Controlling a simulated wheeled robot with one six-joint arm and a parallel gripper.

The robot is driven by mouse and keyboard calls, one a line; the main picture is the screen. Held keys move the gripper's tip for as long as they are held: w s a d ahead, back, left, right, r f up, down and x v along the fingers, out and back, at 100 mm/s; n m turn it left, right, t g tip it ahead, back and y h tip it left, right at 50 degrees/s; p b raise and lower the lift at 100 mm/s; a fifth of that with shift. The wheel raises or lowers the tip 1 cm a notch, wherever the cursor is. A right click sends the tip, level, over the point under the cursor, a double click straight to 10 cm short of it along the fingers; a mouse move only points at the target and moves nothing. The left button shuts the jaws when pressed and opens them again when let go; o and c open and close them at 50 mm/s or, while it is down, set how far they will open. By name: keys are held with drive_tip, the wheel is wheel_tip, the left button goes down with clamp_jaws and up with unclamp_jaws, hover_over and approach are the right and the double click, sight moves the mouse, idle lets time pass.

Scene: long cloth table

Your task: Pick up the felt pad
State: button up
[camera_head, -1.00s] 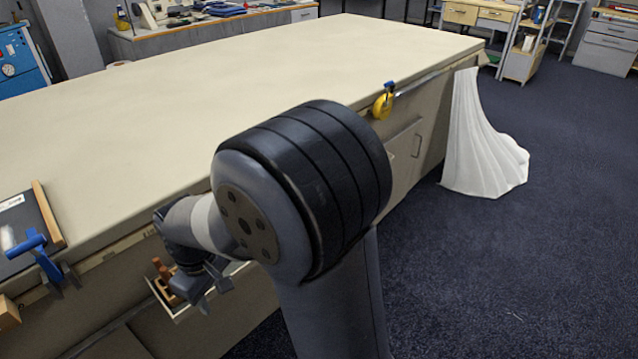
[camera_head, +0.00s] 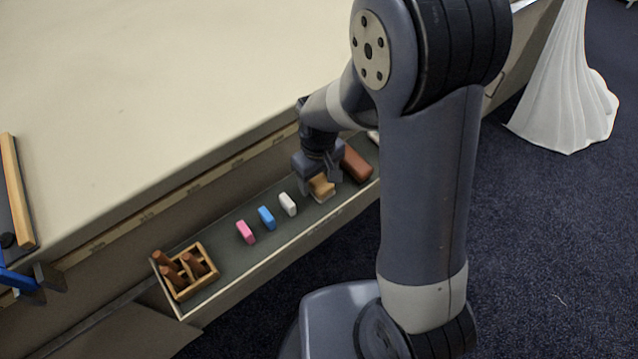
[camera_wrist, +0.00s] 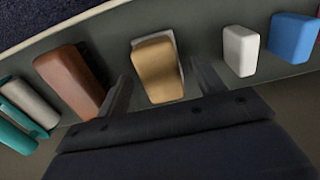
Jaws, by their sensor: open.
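A tan block with a pale layer along one side, which looks like the felt pad (camera_wrist: 157,70), lies in a long narrow tray (camera_head: 233,277) at the table's side. It also shows in the head view (camera_head: 321,186), partly hidden by my gripper. My gripper (camera_head: 320,181) is open and points down over it. In the wrist view the two fingers stand on either side of the block, with gaps. I cannot tell how far above the tray floor the fingertips are.
A brown block (camera_wrist: 73,78) lies on one side of the pad; a white block (camera_wrist: 240,50) and blue block (camera_wrist: 292,37) on the other. Farther along are a pink block (camera_head: 245,231) and a wooden rack (camera_head: 206,267) with brown pegs. The table edge rises beside the tray.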

drive_tip(key=shift+f, duration=0.45)
drive_tip(key=c, duration=1.1)
